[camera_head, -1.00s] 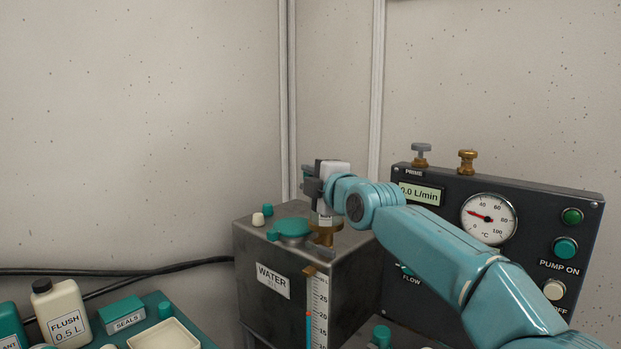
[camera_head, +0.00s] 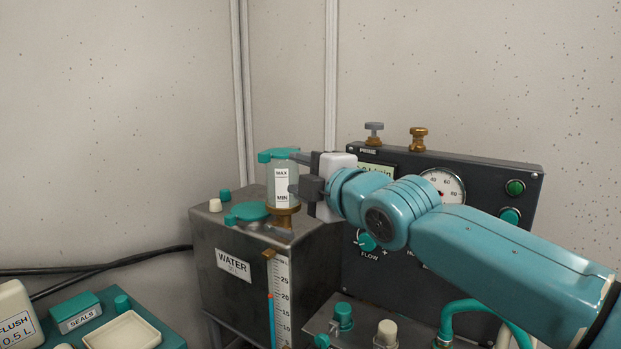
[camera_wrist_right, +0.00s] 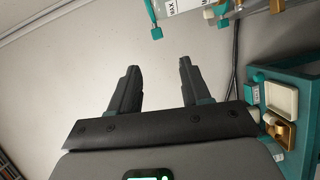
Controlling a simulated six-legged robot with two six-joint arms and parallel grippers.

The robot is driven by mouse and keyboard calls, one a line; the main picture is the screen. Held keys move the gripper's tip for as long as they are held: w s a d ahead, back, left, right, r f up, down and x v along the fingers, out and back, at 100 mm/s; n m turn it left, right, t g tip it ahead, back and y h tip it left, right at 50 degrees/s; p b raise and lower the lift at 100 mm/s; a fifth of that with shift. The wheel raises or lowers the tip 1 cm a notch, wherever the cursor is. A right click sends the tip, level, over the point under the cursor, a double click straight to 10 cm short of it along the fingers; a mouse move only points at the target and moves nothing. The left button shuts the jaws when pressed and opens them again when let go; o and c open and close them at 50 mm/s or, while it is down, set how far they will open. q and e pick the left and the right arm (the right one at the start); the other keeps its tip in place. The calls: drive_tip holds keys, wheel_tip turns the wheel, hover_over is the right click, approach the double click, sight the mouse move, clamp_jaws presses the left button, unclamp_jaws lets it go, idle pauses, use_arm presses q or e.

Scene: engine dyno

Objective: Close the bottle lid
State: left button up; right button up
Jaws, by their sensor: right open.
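The clear bottle (camera_head: 283,185) with a white MAX/MIN label stands upright on a brass fitting (camera_head: 281,215) on the WATER tank. Its teal lid (camera_head: 279,154) lies across the bottle's top; I cannot tell whether it is fully seated. My right gripper (camera_head: 296,174) is open, just right of the bottle, with its dark fingers pointing left towards it. The right wrist view shows the open, empty fingers (camera_wrist_right: 158,68), with part of the bottle (camera_wrist_right: 182,6) at the top edge and a teal piece (camera_wrist_right: 156,33) beside it. My left gripper is out of view.
The grey WATER tank (camera_head: 218,238) has a round teal cap (camera_head: 251,211) on top. A dark pump panel (camera_head: 455,165) with a gauge stands behind my right arm. A teal tray with a SEALS box (camera_head: 77,312) and FLUSH bottle (camera_head: 14,315) is at lower left.

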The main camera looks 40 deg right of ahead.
drive_tip(key=s, duration=0.2)
drive_tip(key=shift+s+a, duration=0.15)
drive_tip(key=shift+s, duration=0.2)
